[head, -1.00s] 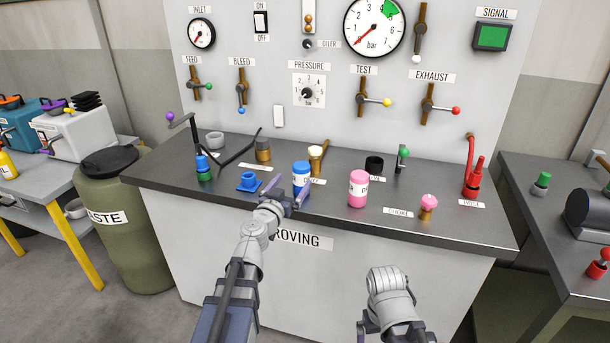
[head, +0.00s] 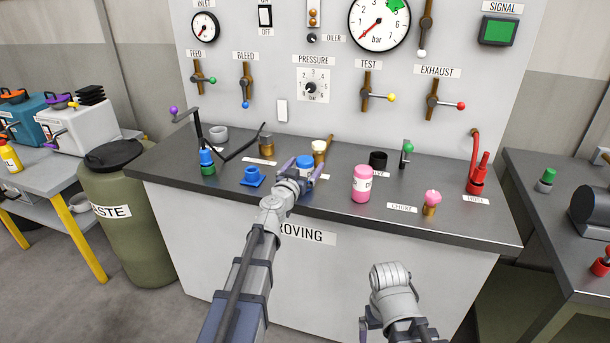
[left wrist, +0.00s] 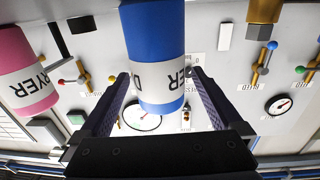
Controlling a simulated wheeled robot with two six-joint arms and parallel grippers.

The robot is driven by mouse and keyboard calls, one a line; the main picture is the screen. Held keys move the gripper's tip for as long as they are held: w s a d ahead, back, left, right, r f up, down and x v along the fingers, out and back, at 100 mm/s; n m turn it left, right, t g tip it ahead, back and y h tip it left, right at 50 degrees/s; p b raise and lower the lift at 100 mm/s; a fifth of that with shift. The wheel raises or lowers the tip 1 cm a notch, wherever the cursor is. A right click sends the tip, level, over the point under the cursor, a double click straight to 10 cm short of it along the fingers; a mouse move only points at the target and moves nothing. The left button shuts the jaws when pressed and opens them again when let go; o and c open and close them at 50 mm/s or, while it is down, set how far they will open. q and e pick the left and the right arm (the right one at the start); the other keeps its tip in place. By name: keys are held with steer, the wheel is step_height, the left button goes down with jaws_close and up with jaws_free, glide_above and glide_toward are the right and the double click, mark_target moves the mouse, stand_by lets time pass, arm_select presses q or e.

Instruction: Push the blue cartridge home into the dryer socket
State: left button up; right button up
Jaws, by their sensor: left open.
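The blue cartridge (head: 305,161), with a white DRYER label, stands on the bench and is partly hidden by my left gripper (head: 303,170). In the left wrist view, which looks upside down, the blue cartridge (left wrist: 155,45) is between the two open fingers (left wrist: 158,78). The right-hand finger looks very near it; I cannot tell if they touch. A blue cup-shaped fitting on a flat base (head: 253,176) sits to the left of the cartridge; I cannot tell whether it is the dryer socket. My right arm is low in the head view; its fingers are not clear.
A pink DRYER cartridge (head: 361,184) stands to the right, also in the left wrist view (left wrist: 25,72). A black ring (head: 378,160), a pink-topped brass piece (head: 432,202) and a red lever (head: 475,170) are farther right. A green-and-blue bottle (head: 207,162) is left.

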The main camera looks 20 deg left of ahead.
arm_select(q)
jaws_close()
stand_by(0.8)
